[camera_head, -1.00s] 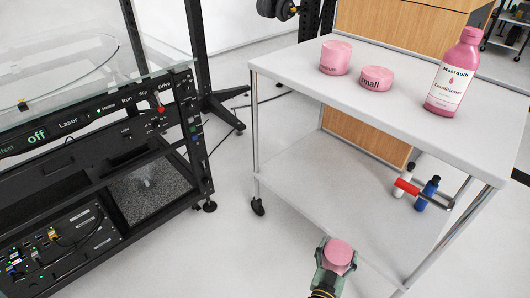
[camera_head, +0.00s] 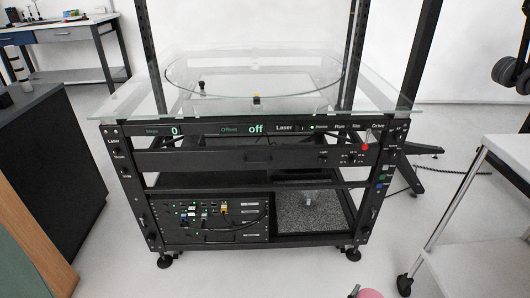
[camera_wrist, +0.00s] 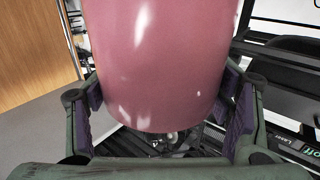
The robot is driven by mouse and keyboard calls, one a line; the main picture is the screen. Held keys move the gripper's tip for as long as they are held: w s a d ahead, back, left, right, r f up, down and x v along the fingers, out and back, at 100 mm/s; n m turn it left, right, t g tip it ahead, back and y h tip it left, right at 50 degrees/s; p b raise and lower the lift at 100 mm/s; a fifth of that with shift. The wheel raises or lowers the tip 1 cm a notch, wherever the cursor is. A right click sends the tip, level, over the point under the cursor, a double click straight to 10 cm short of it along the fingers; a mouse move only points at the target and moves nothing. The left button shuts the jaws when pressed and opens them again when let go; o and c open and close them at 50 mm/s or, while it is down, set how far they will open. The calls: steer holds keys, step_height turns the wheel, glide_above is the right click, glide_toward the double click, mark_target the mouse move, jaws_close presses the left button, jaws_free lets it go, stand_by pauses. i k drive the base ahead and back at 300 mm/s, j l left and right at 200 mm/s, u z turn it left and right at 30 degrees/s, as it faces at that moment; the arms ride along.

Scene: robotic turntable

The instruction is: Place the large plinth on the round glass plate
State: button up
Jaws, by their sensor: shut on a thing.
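The large plinth (camera_wrist: 165,50) is a smooth pink cylinder that fills the upper middle of the wrist view. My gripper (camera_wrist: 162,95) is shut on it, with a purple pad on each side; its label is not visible. In the head view only the plinth's pink top (camera_head: 368,293) shows at the bottom edge, and most of my gripper is out of frame. The round glass plate (camera_head: 285,86) lies on the turntable's clear glass top, beyond and left of the plinth. It looks empty of plinths.
The turntable's black frame (camera_head: 250,158) carries a front panel with displays and a red knob (camera_head: 365,147). Dark uprights (camera_head: 415,60) stand behind it. A white cart (camera_head: 505,145) is at the right and a dark cabinet (camera_head: 45,150) at the left. Floor in front is clear.

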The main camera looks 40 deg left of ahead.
mark_target(255, 63)
steer(key=u, duration=1.35)
steer(key=l+u, duration=0.3)
steer(key=l, duration=0.6)
